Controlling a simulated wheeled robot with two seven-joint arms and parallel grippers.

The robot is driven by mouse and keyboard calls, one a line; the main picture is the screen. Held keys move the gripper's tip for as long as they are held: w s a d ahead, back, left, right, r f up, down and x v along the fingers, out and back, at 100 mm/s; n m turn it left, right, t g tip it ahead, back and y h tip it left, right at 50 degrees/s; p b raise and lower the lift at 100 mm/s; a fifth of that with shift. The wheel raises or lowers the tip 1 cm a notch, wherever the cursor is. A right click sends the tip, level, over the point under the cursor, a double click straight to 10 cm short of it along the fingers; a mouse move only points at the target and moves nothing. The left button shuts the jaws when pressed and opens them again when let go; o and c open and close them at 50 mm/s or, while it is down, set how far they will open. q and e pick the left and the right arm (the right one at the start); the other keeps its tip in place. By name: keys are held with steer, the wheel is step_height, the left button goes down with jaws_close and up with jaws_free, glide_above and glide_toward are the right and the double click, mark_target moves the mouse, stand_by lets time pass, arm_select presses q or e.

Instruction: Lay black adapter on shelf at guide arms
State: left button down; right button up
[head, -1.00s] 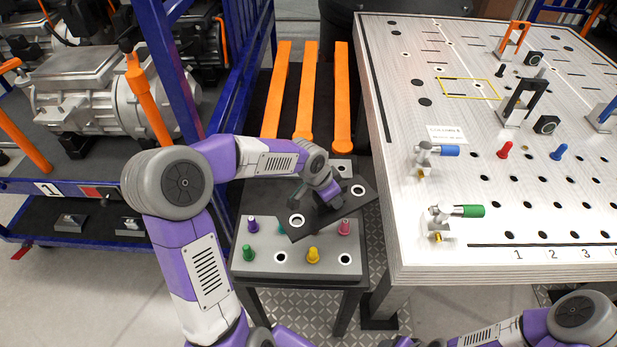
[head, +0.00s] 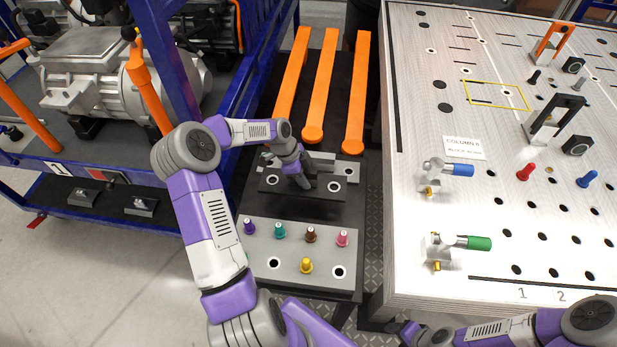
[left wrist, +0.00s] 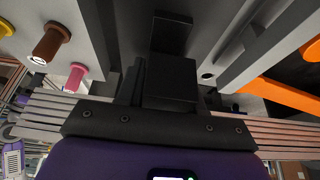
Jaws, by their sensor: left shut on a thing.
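The black adapter (head: 312,194) is a dark flat plate with pale-ringed holes. In the head view it is over the dark shelf (head: 262,205), just in front of the orange guide arms. My left gripper (head: 302,180) is shut on it from above, near its middle. Whether the adapter touches the shelf cannot be told. In the left wrist view the dark fingers (left wrist: 165,75) fill the centre, and what they hold is hard to make out. The orange guide arms (head: 318,92) lie side by side behind. My right gripper (head: 403,329) is barely seen at the bottom edge, and its jaws are unclear.
A grey peg plate (head: 293,248) with several coloured pegs sits in front of the adapter. A grey bracket (head: 347,168) lies just behind it. The large perforated table (head: 450,200) stands to the right, and a blue rack (head: 178,80) to the left.

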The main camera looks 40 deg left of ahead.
arm_select(q)
steer(key=shift+f, duration=4.35)
steer(key=shift+b, duration=0.35)
steer(key=shift+f, duration=0.15)
steer(key=c, duration=0.7)
jaws_free()
steer(key=shift+s, duration=0.1)
steer(key=p+v, duration=0.1)
steer(key=v, duration=1.1)
